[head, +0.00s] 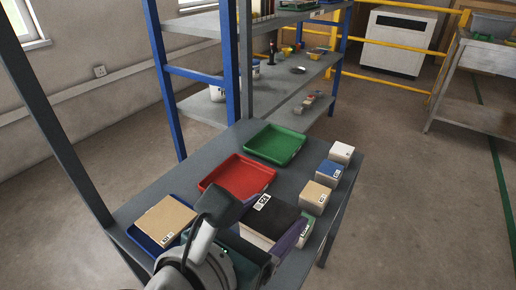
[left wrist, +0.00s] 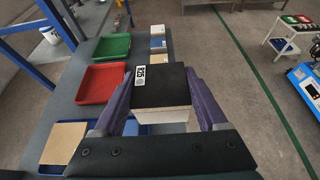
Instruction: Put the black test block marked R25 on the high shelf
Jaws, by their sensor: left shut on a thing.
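The black test block (head: 277,217) has a white label that reads R25 in the left wrist view (left wrist: 172,80). Its lower part is pale. My left gripper (head: 268,226) is shut on it, with a purple finger along each side in the left wrist view (left wrist: 159,76). The block is over the near part of the grey table; I cannot tell whether it touches the top. The high shelf (head: 205,24) is the upper board of the blue-posted rack behind the table. My right gripper is not in view.
A red tray (head: 208,186) and a green tray (head: 252,150) lie on the table (head: 215,158). A tan block (head: 168,215) sits in a blue tray. White, blue and tan blocks (head: 315,195) line the right edge. A grey post stands before the rack. The high shelf's left part looks clear.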

